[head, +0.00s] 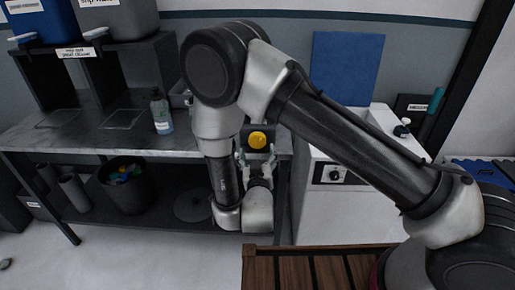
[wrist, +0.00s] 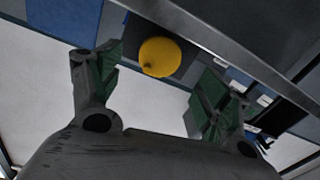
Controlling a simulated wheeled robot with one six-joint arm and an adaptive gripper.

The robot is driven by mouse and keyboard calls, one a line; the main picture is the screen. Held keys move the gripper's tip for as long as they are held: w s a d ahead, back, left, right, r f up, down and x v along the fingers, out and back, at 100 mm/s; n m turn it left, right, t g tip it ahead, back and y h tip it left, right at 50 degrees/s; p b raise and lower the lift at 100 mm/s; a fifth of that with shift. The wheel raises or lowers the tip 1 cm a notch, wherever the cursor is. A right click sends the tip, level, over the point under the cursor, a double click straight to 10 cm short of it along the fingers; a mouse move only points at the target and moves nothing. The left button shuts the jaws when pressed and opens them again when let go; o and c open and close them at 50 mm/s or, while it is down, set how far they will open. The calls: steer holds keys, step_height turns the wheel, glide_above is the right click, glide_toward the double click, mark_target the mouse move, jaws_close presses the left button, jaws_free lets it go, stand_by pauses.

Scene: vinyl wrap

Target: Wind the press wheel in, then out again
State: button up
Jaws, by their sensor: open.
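A round yellow knob (head: 257,139) shows on a dark block (head: 246,130) at the front of the grey bench. No other wheel is plain to see, and I cannot tell whether this knob is the press wheel. In the wrist view the yellow knob (wrist: 160,57) lies beyond and between my fingertips. My gripper (head: 256,158) is open, with its green-padded fingers pointing up toward the knob. It also shows in the wrist view (wrist: 162,75), with nothing between the pads. The fingers look apart from the knob.
A spray bottle (head: 161,112) stands on the bench (head: 80,132) left of my arm. A white cabinet (head: 318,210) with a black dial (head: 335,174) and an upright blue panel (head: 345,65) is at right. A dark bin (head: 127,190) sits below. A slatted wooden top (head: 310,268) is in front.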

mark_target(257, 143)
steer(key=shift+s, duration=0.65)
steer(key=w+m, duration=0.1)
steer(key=w, duration=0.3)
steer(key=w+m, duration=0.2)
steer(key=w, duration=0.2)
steer(key=shift+w+a+f+m, duration=0.1)
steer(key=shift+w+m, duration=0.15)
steer(key=shift+m, duration=0.05)
steer(key=shift+c, duration=0.2)
